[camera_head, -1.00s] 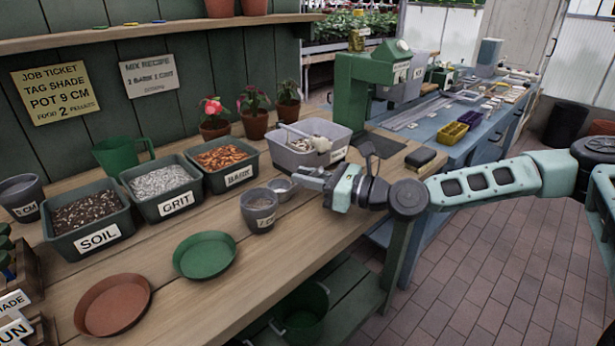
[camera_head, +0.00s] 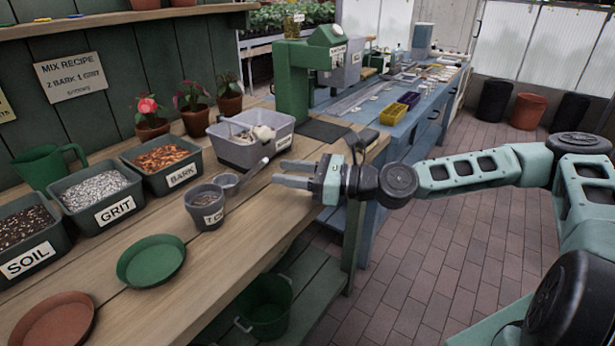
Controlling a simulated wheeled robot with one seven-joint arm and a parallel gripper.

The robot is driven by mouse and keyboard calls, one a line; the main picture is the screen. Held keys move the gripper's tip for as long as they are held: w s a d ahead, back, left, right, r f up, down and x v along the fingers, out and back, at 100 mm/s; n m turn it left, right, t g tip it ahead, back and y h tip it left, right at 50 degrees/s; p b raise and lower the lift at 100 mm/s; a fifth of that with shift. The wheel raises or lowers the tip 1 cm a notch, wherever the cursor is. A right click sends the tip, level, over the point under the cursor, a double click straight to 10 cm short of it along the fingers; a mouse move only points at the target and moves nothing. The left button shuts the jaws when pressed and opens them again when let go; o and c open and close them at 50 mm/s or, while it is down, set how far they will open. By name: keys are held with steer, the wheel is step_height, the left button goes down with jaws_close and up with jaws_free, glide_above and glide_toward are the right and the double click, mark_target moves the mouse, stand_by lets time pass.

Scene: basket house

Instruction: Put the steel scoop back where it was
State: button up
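The steel scoop (camera_head: 229,182) rests on the wooden bench, just right of the grey pot (camera_head: 207,208) and in front of the grey tub. Its handle (camera_head: 258,167) slants up to the right, toward my gripper. My gripper (camera_head: 280,172) is to the right of the scoop, above the bench near its front edge. Its two fingers are apart with a gap between them, and nothing shows between them. The fingertips look close to the handle end but apart from it.
Bins of soil (camera_head: 30,225), grit (camera_head: 98,190) and bark (camera_head: 162,160) line the bench. The grey tub (camera_head: 248,150) holds pale items. Green (camera_head: 152,262) and terracotta (camera_head: 52,322) saucers lie in front. A dark mat (camera_head: 325,131) and potted flowers stand behind. Bare bench lies around my gripper.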

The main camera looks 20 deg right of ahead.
steer(key=shift+v, duration=2.05)
